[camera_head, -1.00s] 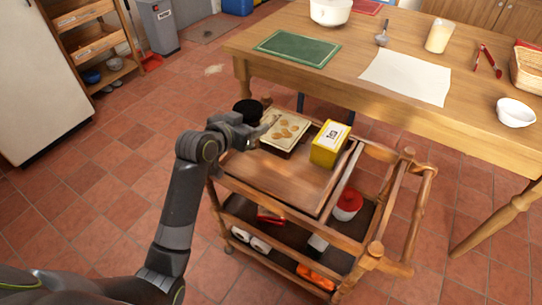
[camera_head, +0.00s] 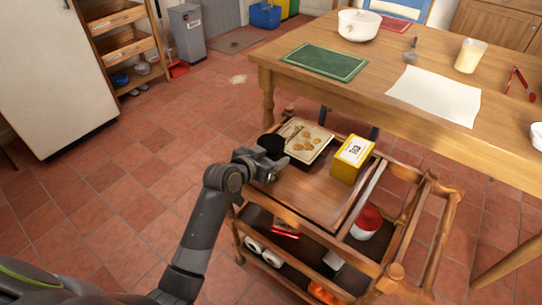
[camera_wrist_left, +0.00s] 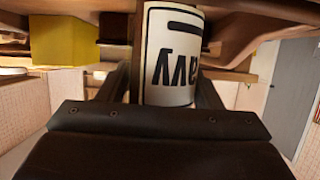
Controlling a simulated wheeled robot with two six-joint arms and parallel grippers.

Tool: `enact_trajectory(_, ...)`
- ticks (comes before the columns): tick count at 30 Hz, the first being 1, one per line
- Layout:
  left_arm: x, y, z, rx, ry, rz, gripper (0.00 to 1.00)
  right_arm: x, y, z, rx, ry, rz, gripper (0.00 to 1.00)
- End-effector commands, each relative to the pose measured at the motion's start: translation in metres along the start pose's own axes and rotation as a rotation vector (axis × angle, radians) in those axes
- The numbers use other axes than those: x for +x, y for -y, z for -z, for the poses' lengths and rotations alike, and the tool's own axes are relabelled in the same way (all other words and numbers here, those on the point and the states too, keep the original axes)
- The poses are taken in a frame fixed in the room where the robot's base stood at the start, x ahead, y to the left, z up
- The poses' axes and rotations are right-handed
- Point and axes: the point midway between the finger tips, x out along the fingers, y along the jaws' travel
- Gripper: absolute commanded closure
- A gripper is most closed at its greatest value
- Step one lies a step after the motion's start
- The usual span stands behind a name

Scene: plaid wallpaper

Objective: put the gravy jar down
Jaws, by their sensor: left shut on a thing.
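The gravy jar shows as a dark round lid (camera_head: 271,145) in the head view, at the far left corner of the trolley's top. In the left wrist view its white label (camera_wrist_left: 172,60) with upside-down black letters fills the upper middle. My left gripper (camera_head: 268,167) is shut on the jar, with a finger on each side of it. The jar's base is hidden, so I cannot tell whether it touches the trolley top (camera_head: 305,196). My right gripper is not in view.
A cookie-pictured box or book (camera_head: 305,139) and a yellow tin (camera_head: 352,158) stand on the trolley's top, right of the jar. The front of the top is bare. A red-lidded jar (camera_head: 366,222) is on a lower shelf. A long wooden table (camera_head: 370,75) stands behind.

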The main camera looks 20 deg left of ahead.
Motion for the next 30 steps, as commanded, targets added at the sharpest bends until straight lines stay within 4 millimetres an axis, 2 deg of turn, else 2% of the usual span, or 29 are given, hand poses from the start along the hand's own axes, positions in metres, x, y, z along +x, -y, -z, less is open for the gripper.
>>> enact_trajectory(3,0.001,0.0,-0.002,0.0,-0.003,0.0,0.76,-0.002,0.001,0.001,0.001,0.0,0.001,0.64)
enact_trajectory(4,0.001,0.0,-0.002,0.0,0.0,0.0,0.37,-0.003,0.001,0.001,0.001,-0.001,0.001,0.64)
enact_trajectory(8,0.001,0.0,-0.002,0.0,0.0,0.0,0.2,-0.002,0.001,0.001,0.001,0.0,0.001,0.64)
enact_trajectory(20,-0.002,0.0,0.001,0.0,0.0,0.001,0.19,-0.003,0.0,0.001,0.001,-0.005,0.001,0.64)
enact_trajectory(23,-0.015,0.0,0.001,0.0,0.0,0.001,0.19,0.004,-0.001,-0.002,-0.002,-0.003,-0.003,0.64)
enact_trajectory(30,-0.062,0.0,0.002,0.002,0.0,0.002,0.19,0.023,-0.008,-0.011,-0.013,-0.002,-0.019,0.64)
